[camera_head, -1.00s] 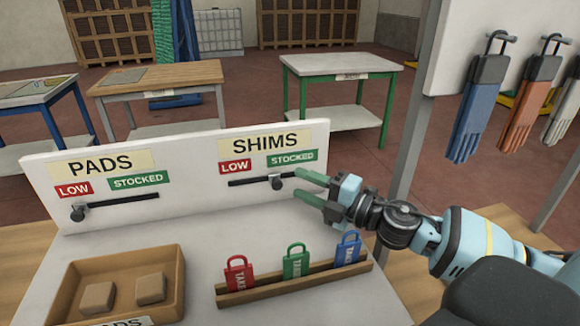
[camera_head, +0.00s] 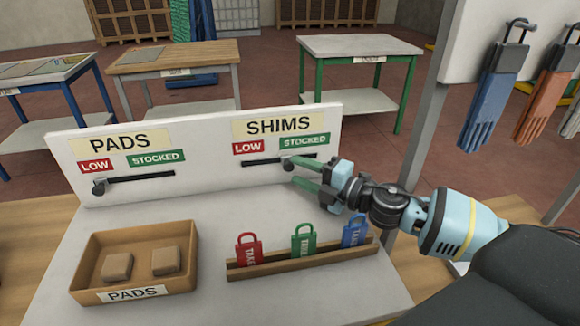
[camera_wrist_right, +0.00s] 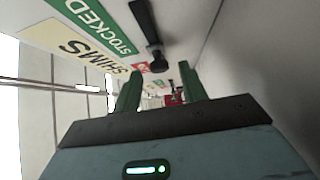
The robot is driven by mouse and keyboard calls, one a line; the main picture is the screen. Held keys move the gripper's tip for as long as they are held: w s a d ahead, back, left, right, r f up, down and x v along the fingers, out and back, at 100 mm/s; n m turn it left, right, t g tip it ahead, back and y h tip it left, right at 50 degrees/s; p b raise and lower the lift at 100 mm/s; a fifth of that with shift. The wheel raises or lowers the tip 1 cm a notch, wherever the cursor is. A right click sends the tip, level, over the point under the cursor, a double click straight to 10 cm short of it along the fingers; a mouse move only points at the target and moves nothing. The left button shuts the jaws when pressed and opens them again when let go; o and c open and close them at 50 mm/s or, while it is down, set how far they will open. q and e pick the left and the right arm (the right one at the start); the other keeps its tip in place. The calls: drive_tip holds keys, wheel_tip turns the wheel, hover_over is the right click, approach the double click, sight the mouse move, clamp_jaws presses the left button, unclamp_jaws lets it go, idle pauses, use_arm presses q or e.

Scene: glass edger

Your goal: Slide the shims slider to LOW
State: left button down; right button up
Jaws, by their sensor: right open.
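The SHIMS slider is a dark slot (camera_head: 258,162) with a round dark knob (camera_head: 286,163) on the white upright panel. The knob is right of the slot's middle, below the green STOCKED label (camera_head: 305,141); the red LOW label (camera_head: 247,147) is above the left end. My right gripper (camera_head: 291,172) is open, its green fingers pointing left at the knob, one fingertip overlapping the knob's right side. In the right wrist view the knob (camera_wrist_right: 158,62) shows just past the gap between the open fingers (camera_wrist_right: 158,90); contact cannot be told. My left gripper is out of view.
A PADS slider (camera_head: 100,186) is on the panel's left, its knob under LOW. Below stand a PADS tray (camera_head: 135,293) with two brown blocks and a wooden rack (camera_head: 300,263) with red, green and blue tags, close under my right gripper. Gloves (camera_head: 493,100) hang at right.

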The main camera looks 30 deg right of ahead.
sight(291, 168)
drive_tip(key=shift+p+x, duration=0.3)
drive_tip(key=shift+x, duration=1.7)
clamp_jaws()
